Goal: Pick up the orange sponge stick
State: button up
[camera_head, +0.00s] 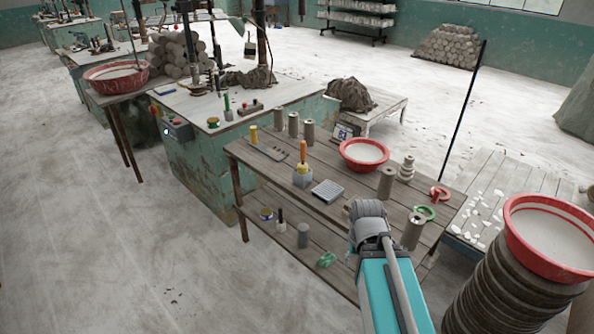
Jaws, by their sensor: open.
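The orange sponge stick (302,150) stands upright on the wooden table (330,215), left of its middle. Its lower part looks yellow and sits in or right behind a small grey block-shaped holder (303,178). I cannot tell how deep it goes in. My teal and grey arm reaches in from the bottom edge, right of the stick and over the table's front. The fingers of my gripper do not show, and the stick is clear of my arm in this view.
A grey gridded tray (328,191) lies right of the holder. A red basin (364,154) stands behind it. Several grey cylinders stand along the table. A yellow object (253,134) is at the left end. A stack with a red basin (550,238) stands at the right. Floor on the left is free.

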aim_at(303, 167)
jog(key=z, duration=0.1)
jog(key=i, duration=0.95)
jog(key=u, duration=0.05)
